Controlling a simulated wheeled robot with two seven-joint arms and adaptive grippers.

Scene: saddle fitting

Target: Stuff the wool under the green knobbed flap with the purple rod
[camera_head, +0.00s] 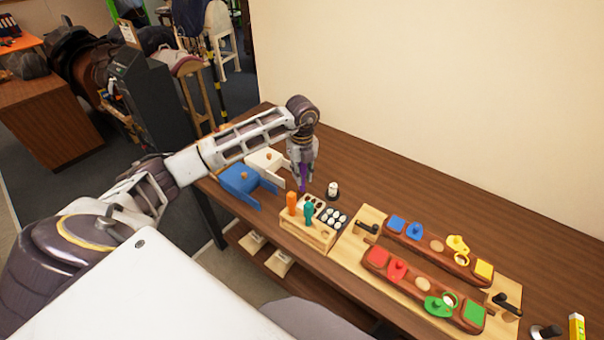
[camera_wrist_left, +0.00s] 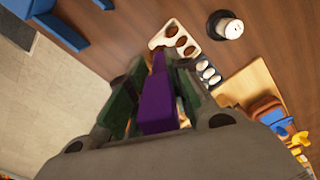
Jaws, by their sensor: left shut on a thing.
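My left gripper (camera_head: 302,176) is shut on the purple rod (camera_head: 303,184) above the table, just behind the wooden rod holder (camera_head: 308,232). The rod (camera_wrist_left: 160,95) also shows between the fingers in the left wrist view. The green knobbed flap (camera_head: 438,305) is at the right end of the front saddle bar (camera_head: 412,283), on the light wooden board. A pale round spot shows beside its knob. The wool appears as white tufts in a dark tray (camera_head: 333,217) beside the holder. My right gripper is not in view.
Orange (camera_head: 292,203) and teal (camera_head: 309,212) handles stand in the holder. A white-topped jar (camera_head: 333,190) stands behind the trays. The second bar (camera_head: 437,245) lies behind the front one. Dark clamps sit at the board's ends.

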